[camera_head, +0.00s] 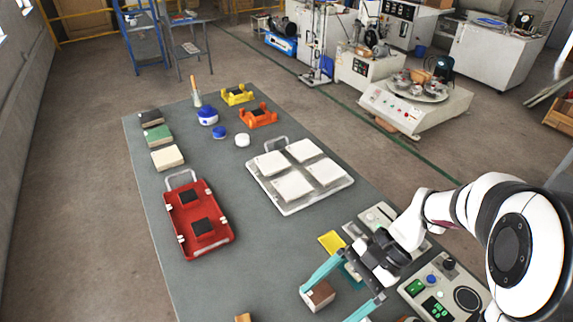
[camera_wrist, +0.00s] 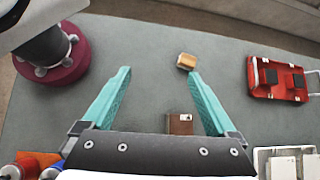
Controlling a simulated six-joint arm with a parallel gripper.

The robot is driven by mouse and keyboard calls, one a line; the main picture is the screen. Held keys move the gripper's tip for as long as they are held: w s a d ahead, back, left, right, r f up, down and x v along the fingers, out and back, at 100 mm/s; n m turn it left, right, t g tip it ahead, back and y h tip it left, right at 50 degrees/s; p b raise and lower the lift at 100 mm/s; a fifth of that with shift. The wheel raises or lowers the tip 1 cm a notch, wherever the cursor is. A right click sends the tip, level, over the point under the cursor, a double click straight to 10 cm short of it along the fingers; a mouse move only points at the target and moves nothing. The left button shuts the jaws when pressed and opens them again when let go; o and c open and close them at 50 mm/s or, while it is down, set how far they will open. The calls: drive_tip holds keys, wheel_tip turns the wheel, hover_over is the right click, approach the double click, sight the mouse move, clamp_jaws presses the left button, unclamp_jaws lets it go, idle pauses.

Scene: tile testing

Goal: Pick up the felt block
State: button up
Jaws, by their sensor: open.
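A small brown block with a pale side (camera_head: 318,295) stands on the grey table near its front; it also shows in the wrist view (camera_wrist: 180,123). A tan block (camera_wrist: 186,61) lies just beyond the right fingertip in the wrist view, and its edge shows at the bottom of the head view (camera_head: 243,317). I cannot tell for sure which of them is the felt block. My gripper (camera_wrist: 159,73) has its two teal fingers spread wide with nothing held. In the head view, my gripper (camera_head: 325,304) hangs by the brown block; contact is not visible.
A red tray with black pads (camera_head: 213,240) lies left of a white tray of pale tiles (camera_head: 312,206). Black, green and cream blocks (camera_head: 167,158) line the far left edge. Control boxes (camera_head: 440,290) stand at right. The table's front middle is mostly clear.

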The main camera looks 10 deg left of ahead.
drive_tip(key=w+a+f+m+g+y, duration=0.1)
drive_tip(key=w+a+f+m+y, duration=0.15)
drive_tip(key=f, duration=0.25)
drive_tip(key=w+a+f+m+y, duration=0.1)
drive_tip(key=w+f+y, duration=0.15)
drive_tip(key=f, duration=0.35)
drive_tip(key=shift+h, duration=0.3)
drive_tip(key=x, duration=1.5)
drive_tip(key=shift+w+a+f, duration=0.15)
drive_tip(key=shift+w+a, duration=0.05)
drive_tip(key=shift+w, duration=0.2)
drive_tip(key=c, duration=1.4)
